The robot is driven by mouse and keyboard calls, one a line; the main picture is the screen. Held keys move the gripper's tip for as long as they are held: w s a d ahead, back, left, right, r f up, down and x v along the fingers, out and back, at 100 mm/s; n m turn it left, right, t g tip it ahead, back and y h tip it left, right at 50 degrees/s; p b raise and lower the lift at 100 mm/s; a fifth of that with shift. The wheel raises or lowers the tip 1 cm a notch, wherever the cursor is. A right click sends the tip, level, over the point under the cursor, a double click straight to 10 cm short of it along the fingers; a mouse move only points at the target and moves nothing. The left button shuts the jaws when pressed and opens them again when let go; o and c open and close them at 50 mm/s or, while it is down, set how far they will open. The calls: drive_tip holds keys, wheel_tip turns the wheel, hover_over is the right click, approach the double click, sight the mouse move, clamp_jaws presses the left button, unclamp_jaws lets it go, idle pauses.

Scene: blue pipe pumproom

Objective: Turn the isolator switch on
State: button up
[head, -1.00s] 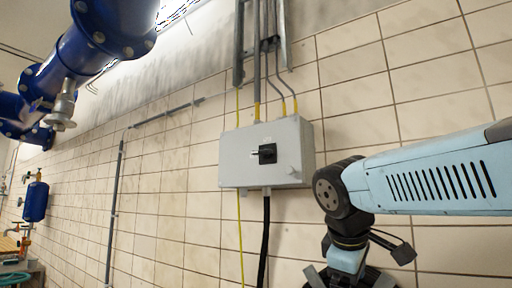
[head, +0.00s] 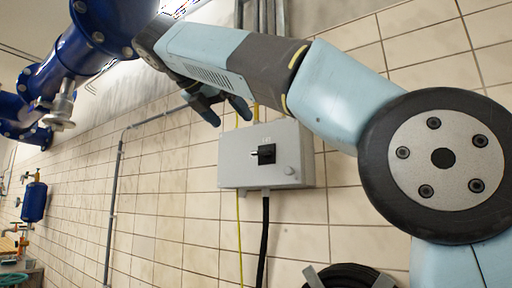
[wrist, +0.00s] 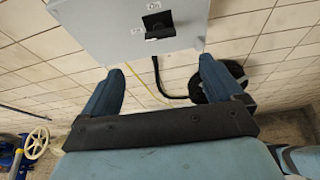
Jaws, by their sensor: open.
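The isolator switch (head: 265,154) is a black rotary handle on the front of a grey wall box (head: 233,175). Its handle lies roughly level in the head view. In the wrist view the switch (wrist: 158,22) shows at the top, on the box's face (wrist: 105,45). My gripper (head: 228,111) is above and to the left of the box in the head view. In the wrist view my gripper (wrist: 158,80) has its two blue fingers wide apart with nothing between them. The switch lies beyond the fingers, apart from them.
A round knob (head: 290,171) sits on the box's lower right. A black cable (head: 264,240) hangs below. A coiled black hose (head: 350,277) is on the wall lower right. Big blue pipes (head: 75,55) fill the upper left. A handwheel (wrist: 36,143) shows lower left in the wrist view.

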sight(263, 153)
drive_tip(key=x, duration=1.3)
drive_tip(key=shift+w+d, duration=0.2)
drive_tip(key=shift+d, duration=0.05)
drive_tip(key=shift+c, duration=0.2)
drive_tip(key=c, duration=1)
